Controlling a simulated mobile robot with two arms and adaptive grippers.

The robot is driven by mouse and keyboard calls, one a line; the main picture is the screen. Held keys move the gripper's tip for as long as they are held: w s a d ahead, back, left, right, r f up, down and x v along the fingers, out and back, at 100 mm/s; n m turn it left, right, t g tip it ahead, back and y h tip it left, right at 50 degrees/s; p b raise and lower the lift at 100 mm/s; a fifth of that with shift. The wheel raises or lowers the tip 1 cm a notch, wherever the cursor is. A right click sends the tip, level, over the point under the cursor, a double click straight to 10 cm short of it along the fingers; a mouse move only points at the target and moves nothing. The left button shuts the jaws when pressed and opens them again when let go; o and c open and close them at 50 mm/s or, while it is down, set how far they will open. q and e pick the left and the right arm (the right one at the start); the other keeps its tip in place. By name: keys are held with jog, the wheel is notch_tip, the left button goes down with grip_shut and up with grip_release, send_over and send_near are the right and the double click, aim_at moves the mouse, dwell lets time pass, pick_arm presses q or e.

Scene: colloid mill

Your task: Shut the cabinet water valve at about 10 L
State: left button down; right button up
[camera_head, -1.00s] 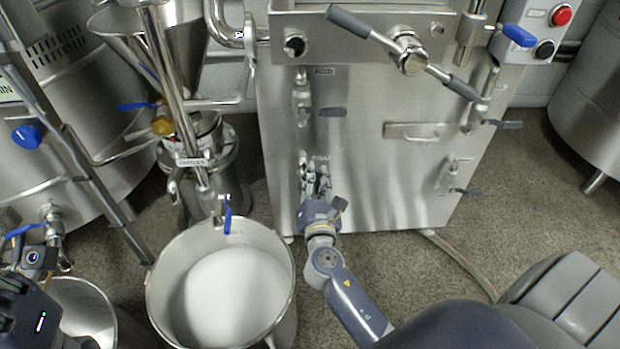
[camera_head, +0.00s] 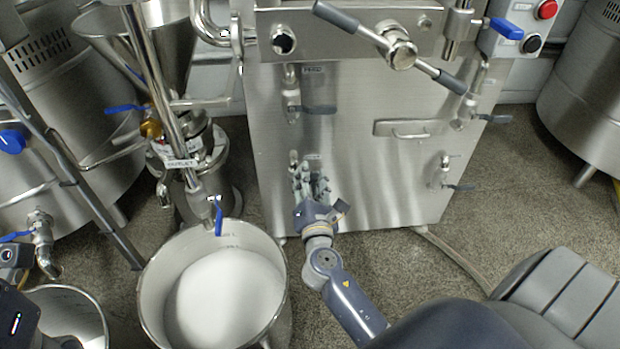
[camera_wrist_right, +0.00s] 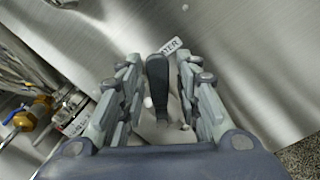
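The cabinet water valve sits low on the left of the steel cabinet front (camera_head: 370,185), behind my right gripper (camera_head: 311,178) in the head view. In the right wrist view its dark lever (camera_wrist_right: 158,85) stands between the fingers of my right gripper (camera_wrist_right: 160,85), beside a partly hidden label ending in "ATER". The fingers are open on both sides of the lever, with a visible gap to each side.
A steel pot (camera_head: 160,310) with white contents stands left of my right arm, under an outlet pipe with a blue lever (camera_head: 218,217). Another bucket (camera_head: 72,312) is at lower left. Other cabinet valves sit above (camera_head: 293,105) and right (camera_head: 446,175). A hose (camera_head: 455,262) lies on the floor.

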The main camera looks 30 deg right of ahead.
dwell(0.3)
jog(key=v, duration=1.2)
jog(key=shift+s, duration=0.1)
